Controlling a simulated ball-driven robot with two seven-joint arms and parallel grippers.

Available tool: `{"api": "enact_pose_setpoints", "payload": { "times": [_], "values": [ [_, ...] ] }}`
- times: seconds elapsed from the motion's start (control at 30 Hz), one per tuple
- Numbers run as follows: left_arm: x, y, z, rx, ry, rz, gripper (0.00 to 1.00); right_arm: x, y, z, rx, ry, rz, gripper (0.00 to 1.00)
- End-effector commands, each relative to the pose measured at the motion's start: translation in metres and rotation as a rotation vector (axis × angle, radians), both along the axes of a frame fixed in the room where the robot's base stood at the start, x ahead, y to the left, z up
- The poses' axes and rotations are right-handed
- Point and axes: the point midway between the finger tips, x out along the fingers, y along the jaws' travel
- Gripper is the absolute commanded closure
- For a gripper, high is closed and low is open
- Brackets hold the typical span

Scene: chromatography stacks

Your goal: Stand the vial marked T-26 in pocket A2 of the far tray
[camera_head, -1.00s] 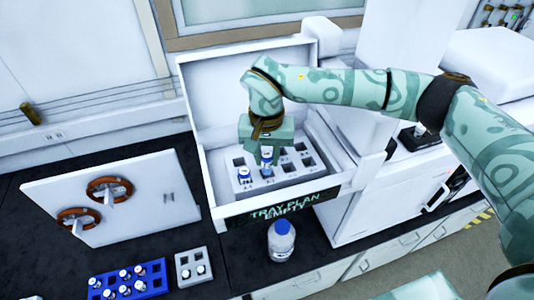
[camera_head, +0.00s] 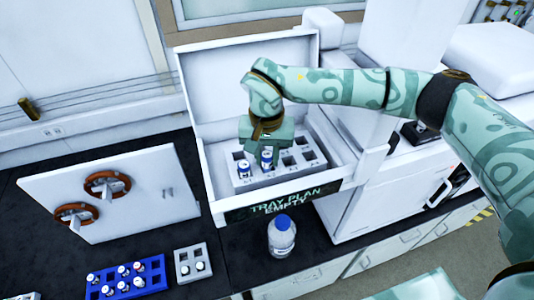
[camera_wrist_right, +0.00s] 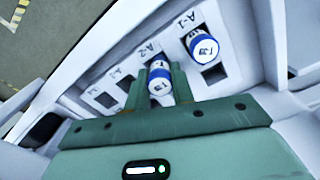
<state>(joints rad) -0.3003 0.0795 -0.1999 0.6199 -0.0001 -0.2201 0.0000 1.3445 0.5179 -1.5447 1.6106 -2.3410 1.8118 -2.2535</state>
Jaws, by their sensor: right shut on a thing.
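My right gripper (camera_head: 266,153) is shut on a vial (camera_head: 266,162) with a blue and white label, over the grey tray (camera_head: 285,176) inside the white open box. In the right wrist view this vial (camera_wrist_right: 159,84) is between the fingers beside the pocket label A-2 (camera_wrist_right: 148,51). Its mark is too small to read for sure. The fingers hide its base, so I cannot tell how deep it sits. A similar vial (camera_head: 244,169) stands in the pocket beside it, near label A-1 in the wrist view. My left gripper is out of view.
The box's front wall carries a sign (camera_head: 283,203) reading TRAY PLAN EMPTY. A blue-capped bottle (camera_head: 281,238) stands in front. A blue rack (camera_head: 152,276) with several vials and a small grey rack (camera_head: 190,256) are at lower left. Tray pockets to the right are empty.

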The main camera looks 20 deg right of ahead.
Motion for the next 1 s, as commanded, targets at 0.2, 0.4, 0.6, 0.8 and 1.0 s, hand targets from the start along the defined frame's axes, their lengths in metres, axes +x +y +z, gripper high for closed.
{"api": "enact_pose_setpoints", "payload": {
  "times": [0.2, 0.4, 0.6, 0.8, 1.0],
  "values": [
    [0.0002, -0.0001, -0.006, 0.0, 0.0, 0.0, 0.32, -0.0004, -0.0005, -0.0092, -0.001, -0.001, 0.0, 0.97],
    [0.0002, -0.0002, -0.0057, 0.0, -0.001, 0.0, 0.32, -0.0004, -0.0003, -0.0094, 0.0, -0.001, 0.0, 0.97],
    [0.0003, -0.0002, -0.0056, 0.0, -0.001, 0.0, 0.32, -0.0006, -0.0004, -0.0094, 0.0, 0.0, 0.0, 0.51],
    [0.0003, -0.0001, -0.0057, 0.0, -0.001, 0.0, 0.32, -0.0007, -0.0004, -0.0095, -0.001, 0.0, 0.0, 0.37],
    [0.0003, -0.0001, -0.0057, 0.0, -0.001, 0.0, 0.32, -0.0008, -0.0003, -0.0095, -0.001, 0.0, 0.0, 0.32]
  ]
}}
